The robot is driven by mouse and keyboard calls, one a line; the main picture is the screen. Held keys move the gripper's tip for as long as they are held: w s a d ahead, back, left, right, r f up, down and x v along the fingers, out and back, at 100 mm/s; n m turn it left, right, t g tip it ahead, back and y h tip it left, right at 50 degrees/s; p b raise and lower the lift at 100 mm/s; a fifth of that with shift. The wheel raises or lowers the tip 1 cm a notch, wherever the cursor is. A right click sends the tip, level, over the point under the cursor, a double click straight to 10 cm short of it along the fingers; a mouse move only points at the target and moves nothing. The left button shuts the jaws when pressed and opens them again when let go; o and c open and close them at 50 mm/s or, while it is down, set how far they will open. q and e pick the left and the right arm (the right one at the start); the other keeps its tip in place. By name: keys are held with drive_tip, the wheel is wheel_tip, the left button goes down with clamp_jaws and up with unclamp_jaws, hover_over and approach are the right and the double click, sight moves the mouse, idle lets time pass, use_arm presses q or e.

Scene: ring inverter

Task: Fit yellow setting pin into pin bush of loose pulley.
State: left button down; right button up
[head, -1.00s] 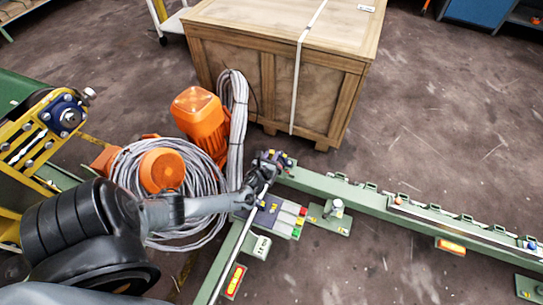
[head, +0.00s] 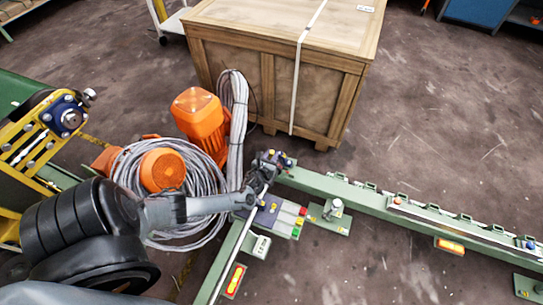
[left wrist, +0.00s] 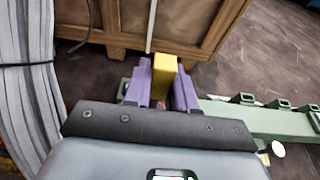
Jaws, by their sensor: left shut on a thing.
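My left gripper (head: 272,160) is at the near left end of the green rail, in front of the wooden crate. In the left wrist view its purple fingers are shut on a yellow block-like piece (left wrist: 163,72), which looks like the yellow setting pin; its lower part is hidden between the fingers. In the head view the fingers are too small to show the pin clearly. No pin bush can be made out. My right gripper is not in view.
The large wooden crate (head: 282,72) stands behind the gripper. An orange motor (head: 200,118) and coiled grey cable (head: 205,222) lie to its left. The green rail (head: 350,197) runs right. A panel of colored buttons (head: 299,221) is just below the gripper.

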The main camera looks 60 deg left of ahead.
use_arm(q)
drive_tip(key=shift+f+b, duration=0.3)
drive_tip(key=shift+f, duration=0.1)
drive_tip(key=shift+f+b, duration=0.65)
drive_tip(key=shift+f, duration=0.15)
drive_tip(key=shift+f+b, duration=0.85)
drive_tip(key=shift+f, duration=0.2)
drive_tip(key=shift+f+b, duration=1)
drive_tip(key=shift+f, duration=0.2)
drive_tip(key=c, duration=0.8)
unclamp_jaws()
drive_tip(key=shift+c, duration=0.2)
